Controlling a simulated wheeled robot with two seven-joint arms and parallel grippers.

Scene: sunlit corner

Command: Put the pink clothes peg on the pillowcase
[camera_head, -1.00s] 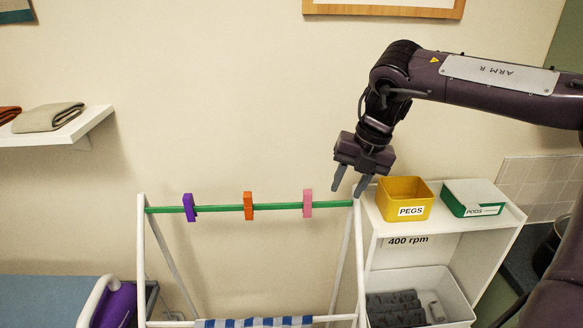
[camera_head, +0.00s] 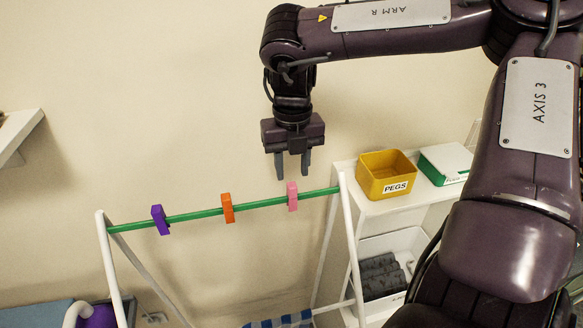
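The pink clothes peg (camera_head: 292,196) is clipped on the green rail (camera_head: 262,204) of the white drying rack, near its right end. My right gripper (camera_head: 292,176) points down just above the pink peg, with its two fingers apart and nothing between them. The fingertips look a little above or behind the peg; the exact depth is hard to tell. A blue-and-white striped cloth (camera_head: 282,321) shows at the bottom edge, on the rack's lower bar; I cannot tell whether it is the pillowcase. My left gripper is not in view.
An orange peg (camera_head: 228,208) and a purple peg (camera_head: 160,219) sit on the same rail, to the left. A yellow PEGS box (camera_head: 387,174) and a green-and-white box (camera_head: 445,163) stand on the white shelf unit at right.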

